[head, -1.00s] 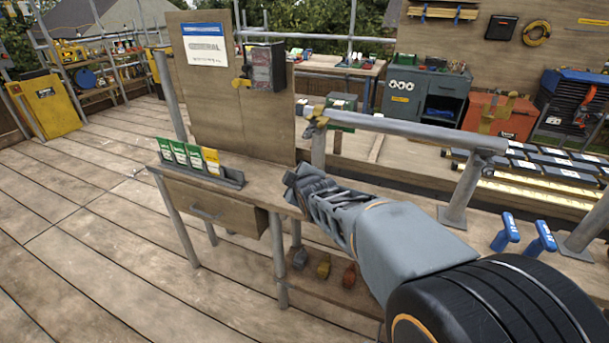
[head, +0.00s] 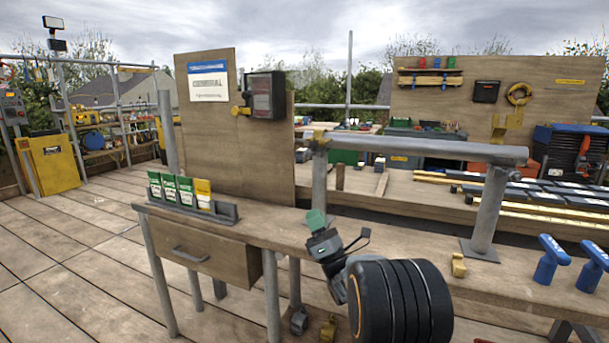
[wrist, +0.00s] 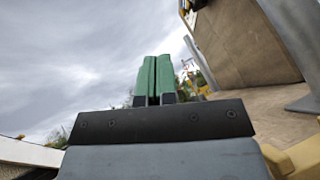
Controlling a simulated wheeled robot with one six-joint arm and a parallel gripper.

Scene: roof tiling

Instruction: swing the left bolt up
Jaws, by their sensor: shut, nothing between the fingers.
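My gripper (head: 315,221) has green fingers that point upward, over the bench (head: 375,240) near the foot of the left post under the grey rail (head: 430,150). In the wrist view the green fingers (wrist: 153,80) are pressed together with nothing between them. A yellow fitting (head: 319,139) sits at the left end of the rail, above my gripper and apart from it. A small yellow piece (head: 458,265) is on the bench near the right post. I cannot tell which part is the left bolt.
An upright wooden board with a switch box (head: 264,95) stands behind the bench's left end. A rack of green and yellow packets (head: 180,192) is in front of it. Two blue-handled tools (head: 552,258) stand at the right.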

